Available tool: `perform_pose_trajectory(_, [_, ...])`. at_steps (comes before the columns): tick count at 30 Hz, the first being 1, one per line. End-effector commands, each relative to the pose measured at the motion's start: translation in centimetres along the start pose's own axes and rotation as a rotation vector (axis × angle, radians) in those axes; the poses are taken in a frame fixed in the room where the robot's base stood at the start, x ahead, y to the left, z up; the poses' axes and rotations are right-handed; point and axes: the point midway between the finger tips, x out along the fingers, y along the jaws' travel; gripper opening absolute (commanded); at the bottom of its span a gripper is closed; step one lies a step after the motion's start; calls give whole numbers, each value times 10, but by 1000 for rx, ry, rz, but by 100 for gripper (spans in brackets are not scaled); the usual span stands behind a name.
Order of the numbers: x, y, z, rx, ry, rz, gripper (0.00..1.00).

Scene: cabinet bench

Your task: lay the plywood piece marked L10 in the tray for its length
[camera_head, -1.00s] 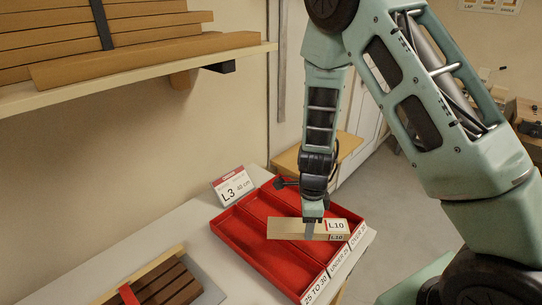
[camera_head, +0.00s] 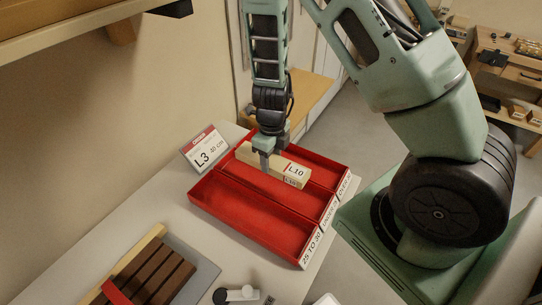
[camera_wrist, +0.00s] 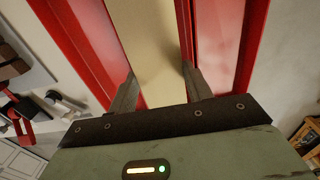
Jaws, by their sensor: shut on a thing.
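The pale plywood piece marked L10 (camera_head: 262,158) is gripped across its width by my gripper (camera_head: 266,162). It runs along the length of the red tray (camera_head: 200,201), over the middle and far compartments as the head view shows it. I cannot tell whether it touches the tray. In the wrist view the plywood (camera_wrist: 155,50) lies between my two fingers, with red tray walls on both sides. The tray's end labels read 25 TO 30 (camera_head: 313,247) at the near compartment, then UNDER 25 and OVER 30, partly hard to read now. The near compartment is empty.
Dark wooden strips with a red band (camera_head: 150,278) lie at the front left. A shelf (camera_head: 70,40) overhangs at upper left. A small wooden surface (camera_head: 310,100) stands beyond the tray.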

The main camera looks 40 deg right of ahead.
Motion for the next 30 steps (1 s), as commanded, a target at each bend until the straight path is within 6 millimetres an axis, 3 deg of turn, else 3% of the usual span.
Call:
perform_pose_trajectory(1, [12, 0, 0, 0, -1, 0, 23])
perform_pose_trajectory(15, [59, 0, 0, -1, 0, 0, 23])
perform_pose_trajectory(30, [63, 0, 0, -1, 0, 0, 23])
